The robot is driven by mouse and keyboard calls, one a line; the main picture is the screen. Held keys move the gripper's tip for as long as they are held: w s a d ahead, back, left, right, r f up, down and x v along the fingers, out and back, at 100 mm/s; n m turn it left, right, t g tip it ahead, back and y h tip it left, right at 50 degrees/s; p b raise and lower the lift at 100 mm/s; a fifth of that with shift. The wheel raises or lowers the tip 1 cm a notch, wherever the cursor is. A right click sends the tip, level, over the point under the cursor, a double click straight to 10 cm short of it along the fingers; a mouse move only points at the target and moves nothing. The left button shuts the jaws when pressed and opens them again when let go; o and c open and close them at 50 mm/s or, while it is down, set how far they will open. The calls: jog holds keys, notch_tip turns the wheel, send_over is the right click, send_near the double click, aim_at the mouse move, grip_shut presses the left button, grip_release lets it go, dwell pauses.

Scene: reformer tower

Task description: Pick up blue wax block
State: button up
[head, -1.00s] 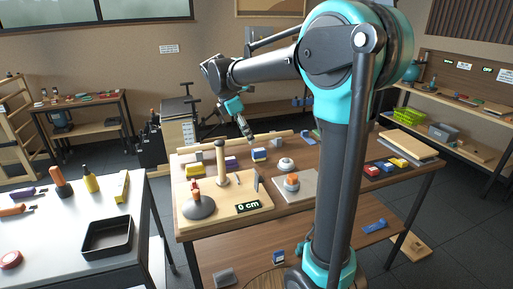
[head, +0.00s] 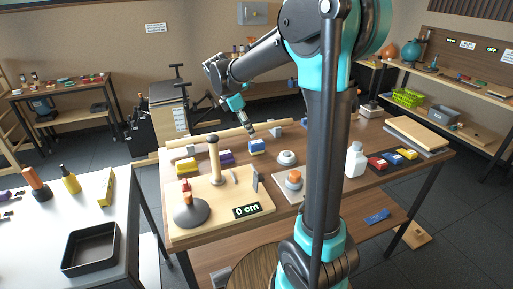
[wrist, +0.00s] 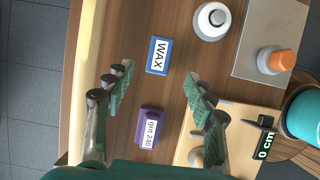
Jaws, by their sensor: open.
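The blue wax block (head: 256,148) stands on the wooden table, and its white WAX label shows in the wrist view (wrist: 158,56). My gripper (head: 251,133) is above the table close to the block in the head view. In the wrist view my gripper (wrist: 158,82) is open and empty, with its two fingers spread apart. The block appears between the finger lines, a little beyond the tips. I cannot tell the exact height gap.
A purple grit 240 block (wrist: 148,128) lies near the wax block. A round white-and-grey piece (wrist: 212,20) and a board with an orange-topped knob (wrist: 276,60) are to the right. A wooden rail (head: 228,133) runs behind. A post stand (head: 214,160) is left.

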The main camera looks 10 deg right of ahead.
aim_at(256, 142)
jog(key=x, duration=0.9)
jog(key=shift+w+f, duration=0.1)
jog(key=shift+f, duration=0.3)
grip_shut()
jog(key=shift+r, duration=0.15)
notch_tip(256, 142, up, 20)
dwell(0.5)
